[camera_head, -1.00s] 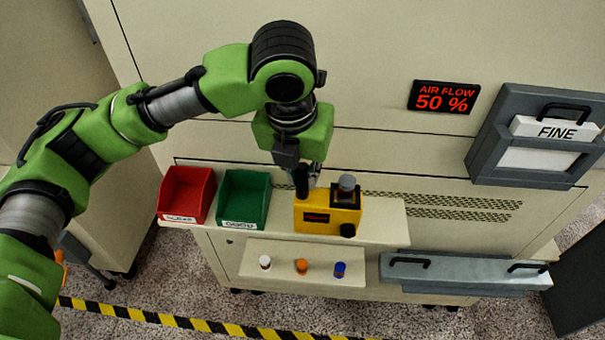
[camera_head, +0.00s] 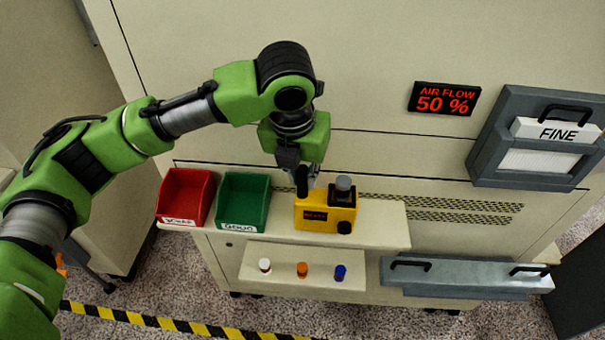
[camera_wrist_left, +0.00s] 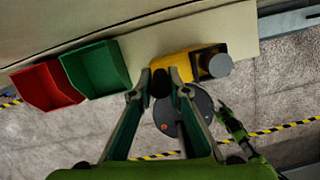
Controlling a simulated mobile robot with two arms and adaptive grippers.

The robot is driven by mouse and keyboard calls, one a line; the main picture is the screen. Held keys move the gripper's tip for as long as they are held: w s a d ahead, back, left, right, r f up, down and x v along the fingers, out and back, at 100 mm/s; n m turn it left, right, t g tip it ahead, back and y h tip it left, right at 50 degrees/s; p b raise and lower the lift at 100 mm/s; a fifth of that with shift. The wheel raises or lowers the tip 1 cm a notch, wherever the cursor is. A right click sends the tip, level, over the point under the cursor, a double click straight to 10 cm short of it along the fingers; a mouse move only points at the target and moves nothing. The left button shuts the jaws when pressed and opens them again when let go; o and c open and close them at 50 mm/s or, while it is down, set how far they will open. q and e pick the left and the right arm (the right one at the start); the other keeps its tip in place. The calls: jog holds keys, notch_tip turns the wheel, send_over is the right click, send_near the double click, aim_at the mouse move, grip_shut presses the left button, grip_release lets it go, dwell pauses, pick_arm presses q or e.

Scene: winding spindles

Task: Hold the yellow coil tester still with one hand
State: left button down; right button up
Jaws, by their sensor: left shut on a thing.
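The yellow coil tester (camera_head: 322,216) stands upright on the narrow shelf. It has a small dark display with red text, a black knob at its front right, a grey cylinder in a black socket on top and a black upright handle (camera_head: 302,181). My left gripper (camera_head: 305,178) reaches down from above and is shut on the black handle. In the left wrist view the fingers (camera_wrist_left: 166,80) close around the handle, with the yellow body (camera_wrist_left: 182,62) beyond them. My right gripper is not clearly seen in the head view.
A red bin (camera_head: 186,197) and a green bin (camera_head: 243,202) stand left of the tester on the shelf (camera_head: 385,225). A lower ledge (camera_head: 320,283) holds white, orange and blue small spools. A grey drawer front (camera_head: 465,276) is at right. An air flow display (camera_head: 444,98) reads 50 %.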

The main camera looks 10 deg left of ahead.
dwell(1.3)
grip_shut()
dwell(1.1)
